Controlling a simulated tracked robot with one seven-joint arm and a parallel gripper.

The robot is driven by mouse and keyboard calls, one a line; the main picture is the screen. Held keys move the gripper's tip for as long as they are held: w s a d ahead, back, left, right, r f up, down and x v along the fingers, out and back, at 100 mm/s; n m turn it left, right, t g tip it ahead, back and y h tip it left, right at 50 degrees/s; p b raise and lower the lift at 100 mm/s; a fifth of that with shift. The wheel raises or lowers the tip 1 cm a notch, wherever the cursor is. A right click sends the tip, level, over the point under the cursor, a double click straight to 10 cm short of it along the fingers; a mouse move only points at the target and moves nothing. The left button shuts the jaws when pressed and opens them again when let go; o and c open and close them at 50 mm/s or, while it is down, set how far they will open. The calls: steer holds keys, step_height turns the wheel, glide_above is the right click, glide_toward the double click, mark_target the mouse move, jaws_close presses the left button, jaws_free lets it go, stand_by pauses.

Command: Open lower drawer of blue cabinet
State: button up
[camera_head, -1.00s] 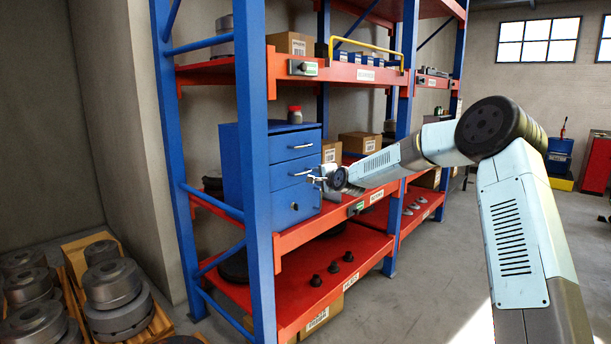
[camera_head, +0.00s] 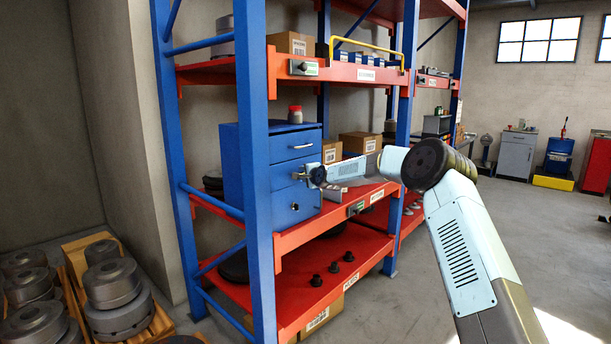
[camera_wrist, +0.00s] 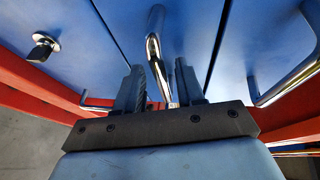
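The blue cabinet (camera_head: 238,165) stands on the middle shelf, its front facing right. It has an upper panel with a bar handle (camera_head: 303,146), a middle drawer front (camera_head: 283,172), and a bottom panel with a small lock knob (camera_head: 295,206). My gripper (camera_head: 305,175) is at the middle drawer's handle. In the wrist view, a chrome handle (camera_wrist: 154,50) reaches between the two dark fingers of my gripper (camera_wrist: 162,75), which stand apart. Contact with the handle cannot be made out. The drawer fronts look flush. The lock knob (camera_wrist: 43,46) shows at the left and the upper handle (camera_wrist: 285,82) at the right.
A blue shelf post (camera_head: 254,150) stands in front of the cabinet's left part. A jar (camera_head: 295,115) sits on the cabinet, below the red upper shelf. Cardboard boxes (camera_head: 359,143) stand to its right. The floor at the right is open.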

jaws_close()
stand_by(0.4)
steer(key=shift+f, duration=0.1)
